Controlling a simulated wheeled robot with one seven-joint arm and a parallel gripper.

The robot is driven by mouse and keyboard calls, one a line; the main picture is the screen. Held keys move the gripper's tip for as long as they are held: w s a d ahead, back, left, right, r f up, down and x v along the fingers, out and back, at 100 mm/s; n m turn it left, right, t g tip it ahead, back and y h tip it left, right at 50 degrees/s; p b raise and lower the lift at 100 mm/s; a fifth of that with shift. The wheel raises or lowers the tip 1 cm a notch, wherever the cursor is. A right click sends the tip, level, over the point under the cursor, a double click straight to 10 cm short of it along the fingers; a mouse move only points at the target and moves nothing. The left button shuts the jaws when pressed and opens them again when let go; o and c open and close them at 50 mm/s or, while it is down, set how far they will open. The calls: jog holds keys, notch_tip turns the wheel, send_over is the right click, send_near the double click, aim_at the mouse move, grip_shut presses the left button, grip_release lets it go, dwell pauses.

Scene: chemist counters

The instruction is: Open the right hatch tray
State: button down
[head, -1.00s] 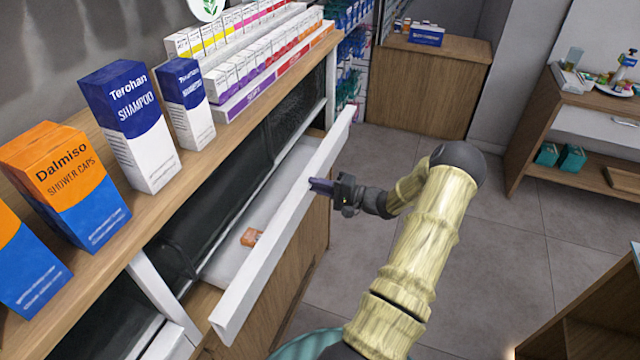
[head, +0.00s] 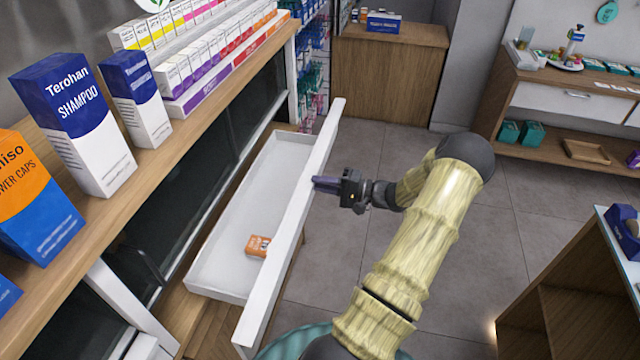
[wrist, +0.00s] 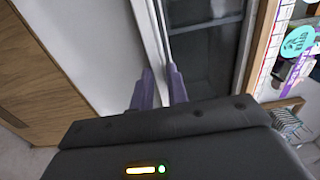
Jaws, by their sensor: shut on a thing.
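The white hatch tray (head: 225,238) is pulled well out from the wooden counter. Its inside shows, with a small orange box (head: 258,246) lying in it near the front panel. My gripper (head: 318,183) is at the outer side of the tray's long white front panel (head: 292,225), about midway along it. In the wrist view, my gripper's two purple fingers (wrist: 160,88) reach to a white edge or handle of the front. They are shut on the tray front's handle, though the handle itself is mostly hidden.
Shampoo boxes (head: 72,125) and rows of small medicine boxes (head: 225,60) stand on the counter top above the tray. Grey floor (head: 400,150) is clear to the right. A wooden shelf unit (head: 570,290) stands at the lower right.

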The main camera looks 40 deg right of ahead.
jog(key=c, duration=1.4)
grip_release()
jog(key=shift+o, duration=0.2)
jog(key=b+v, duration=0.5)
jog(key=v, duration=1.2)
jog(key=shift+s, duration=0.2)
jog(key=shift+f, duration=0.1)
